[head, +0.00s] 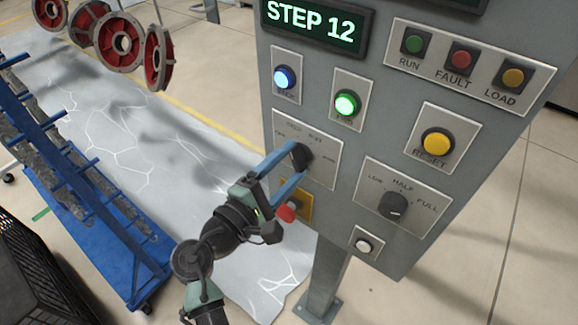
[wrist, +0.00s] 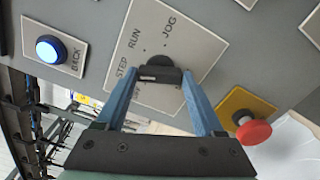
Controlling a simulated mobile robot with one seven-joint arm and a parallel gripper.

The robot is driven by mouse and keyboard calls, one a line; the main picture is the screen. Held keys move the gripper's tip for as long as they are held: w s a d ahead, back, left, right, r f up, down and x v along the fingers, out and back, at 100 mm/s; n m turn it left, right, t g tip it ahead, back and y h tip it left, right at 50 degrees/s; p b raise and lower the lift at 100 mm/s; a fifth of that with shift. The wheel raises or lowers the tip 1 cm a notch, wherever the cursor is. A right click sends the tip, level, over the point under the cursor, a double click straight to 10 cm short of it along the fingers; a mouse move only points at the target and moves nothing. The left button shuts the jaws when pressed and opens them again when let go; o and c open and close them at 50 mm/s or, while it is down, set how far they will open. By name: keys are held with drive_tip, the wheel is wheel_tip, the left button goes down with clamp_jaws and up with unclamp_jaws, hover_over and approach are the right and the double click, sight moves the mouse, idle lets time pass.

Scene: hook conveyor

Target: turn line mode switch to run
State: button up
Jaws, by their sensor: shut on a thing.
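The line mode switch is a dark knob (head: 303,154) on a pale label plate (head: 318,172) of the grey control panel. The wrist view shows the knob (wrist: 160,67) between my fingertips, with STEP, RUN and JOG printed around it. A further label is partly hidden. My gripper (head: 300,160) has two blue fingers reaching the panel from the lower left; they are shut on the knob, one on each side. I cannot tell clearly which label the knob points to.
Below the switch is a red emergency button (head: 286,213) on a yellow plate, close to my fingers. A blue button (head: 284,78), a green button (head: 346,104), a yellow reset button (head: 437,142) and a load knob (head: 393,205) surround it. A blue rack (head: 85,190) stands left.

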drive_tip(key=m+b, duration=0.1)
drive_tip(key=b, duration=0.1)
drive_tip(key=m+b, duration=0.4)
drive_tip(key=b, duration=0.1)
drive_tip(key=shift+f, duration=0.3)
drive_tip(key=m+b, duration=0.4)
drive_tip(key=shift+r, duration=0.2)
drive_tip(key=o, duration=1.4)
drive_tip(key=shift+r, duration=0.1)
drive_tip(key=b+v, duration=0.2)
drive_tip(key=v, duration=1.1)
drive_tip(key=shift+b, duration=0.3)
